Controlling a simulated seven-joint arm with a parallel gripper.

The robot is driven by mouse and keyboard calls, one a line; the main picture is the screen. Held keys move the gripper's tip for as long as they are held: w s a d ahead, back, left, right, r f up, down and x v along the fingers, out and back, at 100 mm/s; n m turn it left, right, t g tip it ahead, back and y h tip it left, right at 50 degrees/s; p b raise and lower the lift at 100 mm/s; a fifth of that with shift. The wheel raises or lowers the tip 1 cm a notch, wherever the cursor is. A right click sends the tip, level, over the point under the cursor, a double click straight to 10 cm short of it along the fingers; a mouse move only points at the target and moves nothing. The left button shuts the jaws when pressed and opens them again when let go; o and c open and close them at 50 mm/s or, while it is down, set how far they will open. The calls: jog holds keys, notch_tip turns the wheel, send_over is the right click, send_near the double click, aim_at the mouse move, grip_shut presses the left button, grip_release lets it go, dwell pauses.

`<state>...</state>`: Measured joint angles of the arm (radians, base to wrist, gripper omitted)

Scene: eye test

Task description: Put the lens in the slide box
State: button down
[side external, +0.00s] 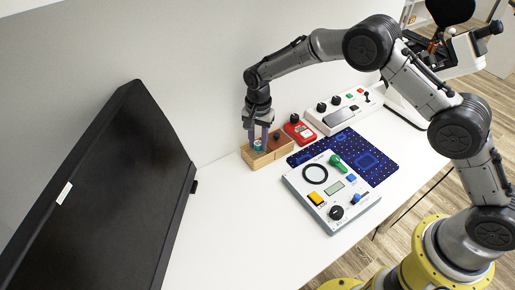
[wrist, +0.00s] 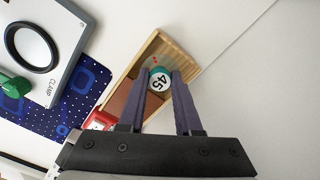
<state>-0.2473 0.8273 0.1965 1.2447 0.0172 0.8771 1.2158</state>
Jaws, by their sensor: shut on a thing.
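The lens is a small round piece with a teal rim and a white face marked 45 (wrist: 159,80). Its teal edge also shows in the side view (side external: 258,147). My gripper (side external: 258,143) points down and is shut on it, with one finger on each side in the wrist view (wrist: 162,76). The slide box is an open-topped wooden box (side external: 268,158), also in the wrist view (wrist: 181,50). The lens is over or inside its light-wood end; I cannot tell whether it touches the floor. A brown part fills the other end, partly hidden by my finger.
A red device (side external: 300,132) stands beside the box. A grey panel (side external: 305,192) with a black ring and green handle lies nearby, partly on a blue mat (side external: 376,163). A white control box (side external: 340,112) is behind. A large black screen (side external: 110,190) stands left.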

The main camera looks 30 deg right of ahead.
aim_at(257, 143)
jog(key=shift+w+f, duration=0.1)
jog(key=shift+f, duration=1.55)
jog(key=shift+f, duration=0.1)
jog(key=c, duration=0.9)
grip_release()
